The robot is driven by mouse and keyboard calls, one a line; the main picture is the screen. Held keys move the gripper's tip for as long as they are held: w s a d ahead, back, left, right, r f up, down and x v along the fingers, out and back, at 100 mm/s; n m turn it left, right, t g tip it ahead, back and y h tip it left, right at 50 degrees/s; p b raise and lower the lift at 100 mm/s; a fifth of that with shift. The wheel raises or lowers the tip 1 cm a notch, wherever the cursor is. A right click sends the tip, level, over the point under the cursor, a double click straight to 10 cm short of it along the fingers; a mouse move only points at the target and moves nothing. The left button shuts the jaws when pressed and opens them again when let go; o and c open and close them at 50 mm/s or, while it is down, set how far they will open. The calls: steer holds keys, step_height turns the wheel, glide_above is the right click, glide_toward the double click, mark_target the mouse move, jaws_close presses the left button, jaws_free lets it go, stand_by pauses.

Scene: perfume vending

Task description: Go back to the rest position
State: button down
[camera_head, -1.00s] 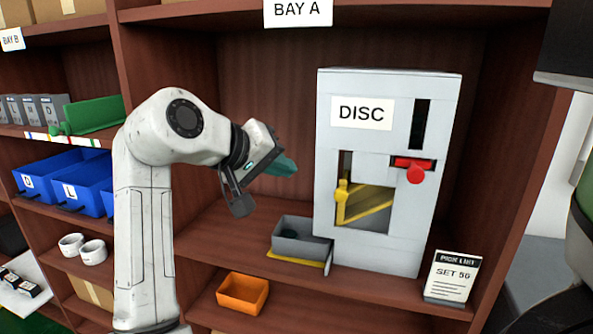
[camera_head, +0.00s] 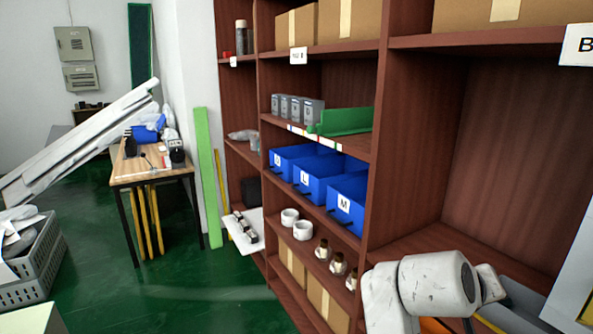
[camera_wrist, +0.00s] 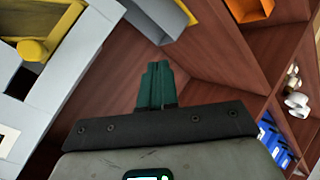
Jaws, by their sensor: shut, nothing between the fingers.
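My gripper (camera_wrist: 156,86) shows in the wrist view with its green fingers pressed together and nothing between them. It is clear of the shelf items, with the brown shelf boards behind it. In the head view my white arm is at the lower right, and the gripper itself is not clearly visible there. The light grey dispenser (camera_wrist: 82,62) stands to the left in the wrist view, with its yellow part (camera_wrist: 36,48) at the upper left. Only a strip of the dispenser (camera_head: 574,285) shows at the right edge of the head view.
A grey bin (camera_wrist: 152,22) and an orange bin (camera_wrist: 250,10) are at the top of the wrist view. Blue bins (camera_head: 321,181) and a green tray (camera_head: 343,121) sit on shelves. A wooden table (camera_head: 150,163) stands at the left. Green floor (camera_head: 200,285) is open before the shelves.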

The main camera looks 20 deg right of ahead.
steer(key=s+a+f+n+t+y+p, duration=0.1)
steer(key=s+a+f+n+y, duration=0.2)
steer(key=f, duration=0.6)
steer(key=s+a+f+n+t+y+p, duration=0.1)
steer(key=s+a+f+y, duration=0.2)
steer(key=a+f, duration=0.45)
steer(key=s+a+f+n+g+y+p, duration=0.1)
steer(key=s+a+f+g+y, duration=0.1)
steer(key=s+a+f+y, duration=0.3)
steer(key=s+a+f, duration=0.4)
steer(key=s, duration=0.2)
steer(key=shift+f+n, duration=0.2)
steer(key=shift+n, duration=0.1)
